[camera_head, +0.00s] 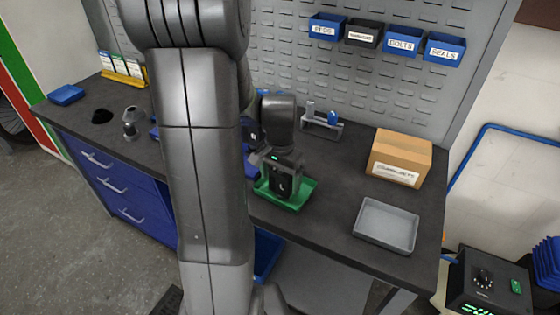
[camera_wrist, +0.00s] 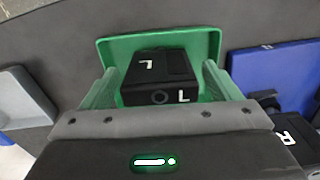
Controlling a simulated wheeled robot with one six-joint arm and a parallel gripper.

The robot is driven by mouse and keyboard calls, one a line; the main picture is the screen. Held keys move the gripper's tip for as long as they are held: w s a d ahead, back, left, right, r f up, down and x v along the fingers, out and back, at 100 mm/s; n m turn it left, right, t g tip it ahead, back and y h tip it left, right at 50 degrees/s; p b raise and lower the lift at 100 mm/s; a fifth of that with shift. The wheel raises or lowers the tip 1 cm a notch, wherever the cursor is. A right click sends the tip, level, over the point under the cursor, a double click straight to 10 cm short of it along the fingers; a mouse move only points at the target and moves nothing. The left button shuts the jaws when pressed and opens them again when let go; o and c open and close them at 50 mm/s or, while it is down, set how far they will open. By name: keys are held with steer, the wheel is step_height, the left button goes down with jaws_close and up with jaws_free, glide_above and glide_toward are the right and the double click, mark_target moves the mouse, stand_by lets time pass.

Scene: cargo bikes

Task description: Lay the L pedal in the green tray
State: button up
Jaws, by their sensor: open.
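The L pedal (camera_wrist: 158,78) is a black block with white L marks. It lies in the green tray (camera_wrist: 125,43) in the wrist view. In the head view the green tray (camera_head: 293,207) is on the workbench, with the pedal (camera_head: 282,187) partly hidden under my gripper (camera_head: 281,176). My gripper (camera_wrist: 160,70) is open, its fingers on either side of the pedal in the wrist view. I cannot tell whether a finger still touches the pedal.
A black pedal marked R (camera_wrist: 287,133) is beside a blue tray (camera_wrist: 270,78). A grey tray (camera_head: 386,226) and a cardboard box (camera_head: 400,155) stand to the right on the bench. A small rack (camera_head: 322,125) stands behind. Bare bench lies between the green and grey trays.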

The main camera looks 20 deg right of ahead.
step_height(320, 180, up, 11)
steer(key=shift+r, duration=0.2)
stand_by(0.3)
